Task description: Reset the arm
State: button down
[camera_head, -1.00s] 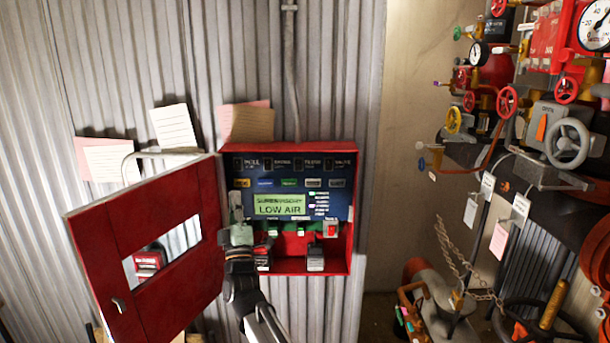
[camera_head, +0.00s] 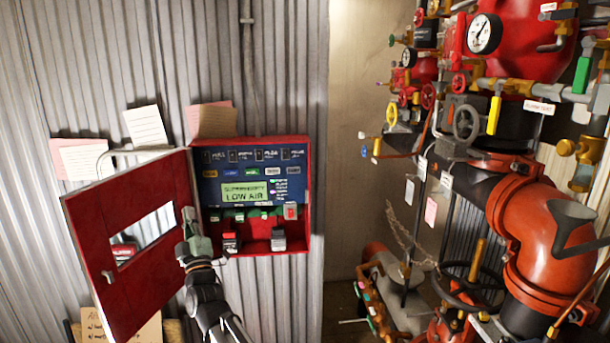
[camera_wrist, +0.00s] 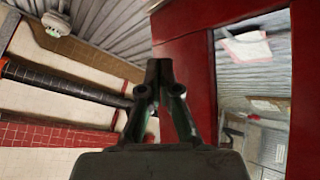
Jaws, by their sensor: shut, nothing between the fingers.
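My gripper (camera_head: 188,216) is shut and empty in the head view, at the left edge of the red alarm panel box and in front of the open door's inner edge. I cannot tell whether it touches the door. In the wrist view its fingertips (camera_wrist: 160,68) are together, with the red door (camera_wrist: 185,45) close beside and behind them. The panel (camera_head: 258,164) hangs on the wall; its screen (camera_head: 246,192) reads LOW AIR. The door (camera_head: 140,282) with its window stands swung open to the left.
Papers (camera_head: 145,126) are stuck on the corrugated wall above the door. At the right stand red pipes (camera_head: 545,235), valve wheels (camera_head: 466,122) and a gauge (camera_head: 484,34). A bare wall strip (camera_head: 350,200) lies between the panel and the pipework.

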notch_tip(320, 180, down, 26)
jog(key=s+m+g+h, duration=0.1)
jog(key=m+g, duration=0.2)
jog(key=g, duration=0.8)
jog(key=s+d+f+m+g+h, duration=0.2)
jog(key=s+d+f+g+h, duration=0.15)
jog(key=d+f, duration=0.65)
jog(key=s+d+f+m+g+h, duration=0.2)
jog(key=s+d+f, duration=0.3)
jog(key=f, duration=0.9)
jog(key=s+d+f+m+g+h, duration=0.35)
jog(key=s+d+f+g, duration=0.35)
jog(key=s+d+f, duration=0.95)
jog(key=s+d+f+m+g, duration=0.2)
jog(key=s+d, duration=0.5)
jog(key=s, duration=0.5)
jog(key=s+d+f+m+g, duration=0.3)
jog(key=s+d, duration=0.5)
jog(key=s, duration=0.5)
jog(key=shift+s+d+g, duration=0.2)
jog(key=shift+d+g, duration=0.1)
jog(key=shift+g, duration=0.35)
